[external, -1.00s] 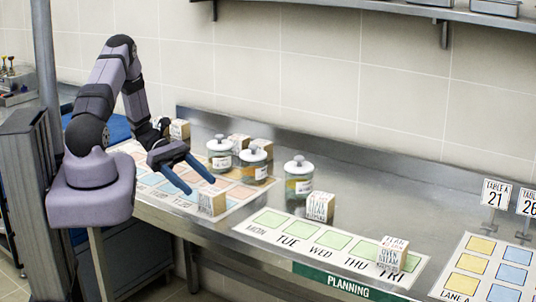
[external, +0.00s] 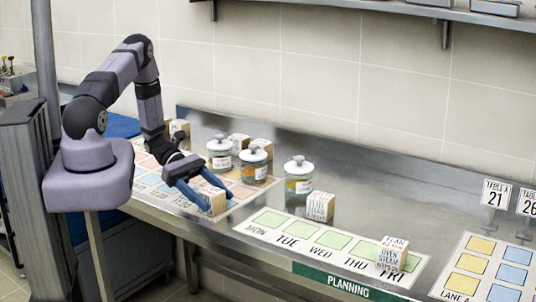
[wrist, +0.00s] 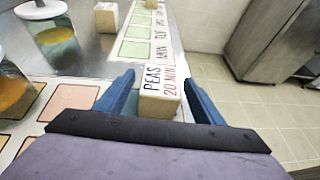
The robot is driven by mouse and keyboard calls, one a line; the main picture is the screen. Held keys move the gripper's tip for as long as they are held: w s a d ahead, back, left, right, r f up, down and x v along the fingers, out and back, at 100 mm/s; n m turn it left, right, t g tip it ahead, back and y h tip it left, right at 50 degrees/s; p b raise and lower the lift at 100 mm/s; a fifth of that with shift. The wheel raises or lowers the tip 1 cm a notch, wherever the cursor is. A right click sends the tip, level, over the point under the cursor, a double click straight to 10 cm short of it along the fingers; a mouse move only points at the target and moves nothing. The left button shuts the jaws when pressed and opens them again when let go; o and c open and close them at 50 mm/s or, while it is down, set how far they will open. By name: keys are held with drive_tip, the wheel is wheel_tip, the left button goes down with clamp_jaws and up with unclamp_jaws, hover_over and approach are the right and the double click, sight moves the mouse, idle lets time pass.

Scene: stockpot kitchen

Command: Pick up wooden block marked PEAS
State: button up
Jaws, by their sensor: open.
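The wooden block marked PEAS (wrist: 160,88) stands near the counter's front edge, with "PEAS 20 MIN" on its top face in the wrist view. In the external view the block (external: 212,200) is on the near edge of the mat of coloured squares. My gripper (external: 202,199) is down low at the block. In the wrist view the open blue fingers of my gripper (wrist: 160,84) lie one on each side of the block, with a gap on both sides.
Three lidded glass jars (external: 255,165) stand behind the block. Other wooden blocks stand nearby, including one (external: 320,207) beside the weekday strip (external: 275,218) and one (external: 391,254) on it. The counter's front edge is close by, with floor (wrist: 250,105) beyond it.

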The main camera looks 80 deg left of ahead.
sight(212, 191)
drive_tip(key=c, duration=1.2)
drive_tip(key=shift+c, duration=0.2)
drive_tip(key=shift+r, duration=0.15)
drive_tip(key=shift+r+b, duration=1.25)
drive_tip(key=shift+r, duration=3.6)
drive_tip(key=shift+d+f, duration=0.1)
